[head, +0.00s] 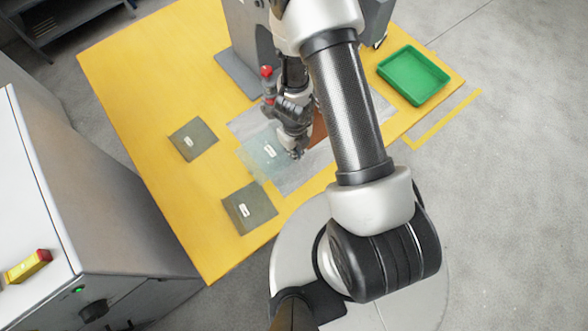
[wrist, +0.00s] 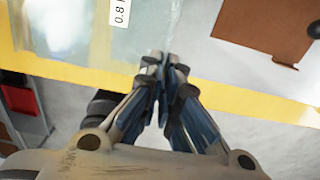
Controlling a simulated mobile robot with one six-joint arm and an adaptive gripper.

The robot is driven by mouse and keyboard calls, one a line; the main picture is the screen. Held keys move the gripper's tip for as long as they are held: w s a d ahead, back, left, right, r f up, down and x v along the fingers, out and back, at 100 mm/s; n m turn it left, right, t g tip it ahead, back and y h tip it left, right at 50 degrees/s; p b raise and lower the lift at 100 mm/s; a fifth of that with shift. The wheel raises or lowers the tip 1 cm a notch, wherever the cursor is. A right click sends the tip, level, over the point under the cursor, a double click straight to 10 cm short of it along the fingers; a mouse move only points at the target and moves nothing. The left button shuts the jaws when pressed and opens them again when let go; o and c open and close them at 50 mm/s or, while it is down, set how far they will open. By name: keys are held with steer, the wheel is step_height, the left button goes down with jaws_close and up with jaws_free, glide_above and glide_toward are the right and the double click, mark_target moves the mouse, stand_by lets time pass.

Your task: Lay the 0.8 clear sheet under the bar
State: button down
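The clear sheet (head: 258,158) has a white label and overlaps the grey plate's left side and the yellow table in the head view. In the wrist view its label (wrist: 120,12) reads "0.8". My gripper (head: 296,153) is at the sheet's right edge. Its fingertips (wrist: 165,60) are together in the wrist view and appear to pinch the sheet's edge. The sheet looks raised, though its height is hard to judge. The grey welding machine (head: 248,45) stands at the back, partly behind my arm. I cannot make out its bar clearly.
Two dark labelled sheets (head: 193,140) (head: 249,208) lie on the yellow table (head: 140,80). A brown sheet (head: 319,130) lies on the grey plate (head: 290,182), right of my gripper. A green tray (head: 413,76) sits at the right. A red knob (head: 266,71) stands near the machine.

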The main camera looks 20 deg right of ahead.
steer(key=b, duration=1.1)
glide_toward(295, 170)
step_height(295, 170, down, 6)
steer(key=shift+a+r, duration=0.1)
steer(key=shift+r, duration=0.15)
steer(key=c, duration=2.3)
jaws_free()
steer(key=shift+f, duration=0.55)
steer(key=o, duration=0.5)
steer(key=shift+r, duration=0.1)
